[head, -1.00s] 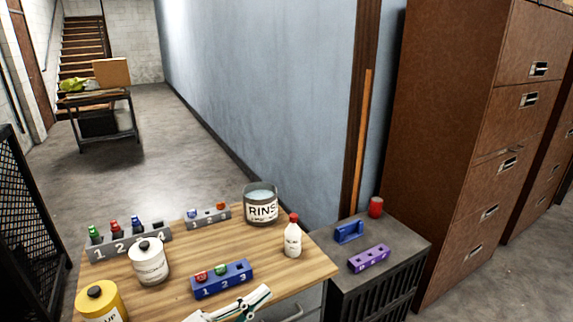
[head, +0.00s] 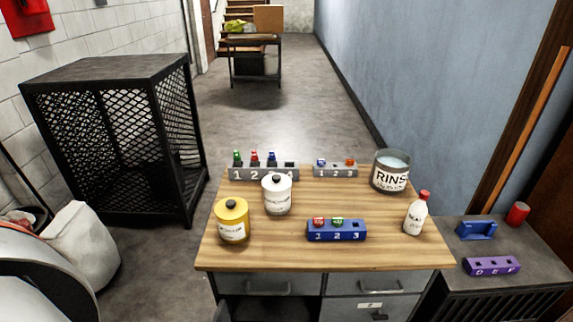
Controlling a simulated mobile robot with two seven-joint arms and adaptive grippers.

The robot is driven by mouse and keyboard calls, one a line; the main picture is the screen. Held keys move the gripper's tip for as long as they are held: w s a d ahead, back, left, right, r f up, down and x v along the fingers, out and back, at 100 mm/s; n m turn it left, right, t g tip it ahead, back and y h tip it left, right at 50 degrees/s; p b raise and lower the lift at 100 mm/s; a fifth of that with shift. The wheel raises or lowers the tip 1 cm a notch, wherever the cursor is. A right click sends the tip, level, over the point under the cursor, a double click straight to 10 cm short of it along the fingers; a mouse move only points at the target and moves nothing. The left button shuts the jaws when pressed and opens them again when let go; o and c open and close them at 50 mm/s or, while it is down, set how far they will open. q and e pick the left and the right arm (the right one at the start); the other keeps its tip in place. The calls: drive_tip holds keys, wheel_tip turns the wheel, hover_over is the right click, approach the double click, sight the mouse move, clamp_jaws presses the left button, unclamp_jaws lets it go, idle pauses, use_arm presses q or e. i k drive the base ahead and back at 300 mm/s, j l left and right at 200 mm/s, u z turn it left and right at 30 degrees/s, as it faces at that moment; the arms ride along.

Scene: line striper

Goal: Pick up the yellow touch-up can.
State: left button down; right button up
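The yellow touch-up can (head: 232,222) stands upright at the left front of the wooden table, with a dark knob on its lid. Its label faces me but is only partly readable. Neither of my grippers shows in the head view now.
On the wooden table (head: 281,248) are a grey numbered rack (head: 262,174), a smaller grey rack (head: 335,171), a blue rack (head: 336,231), a rinse jar (head: 391,173) and a white bottle (head: 415,214). A mesh cabinet (head: 125,140) stands left. A dark side cabinet (head: 527,256) adjoins at right.

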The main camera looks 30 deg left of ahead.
sight(236, 232)
drive_tip(key=u, duration=1.25)
drive_tip(key=k+l+u, duration=0.15)
drive_tip(key=u, duration=0.25)
drive_tip(key=k+l+u, duration=0.2)
drive_tip(key=u, duration=0.25)
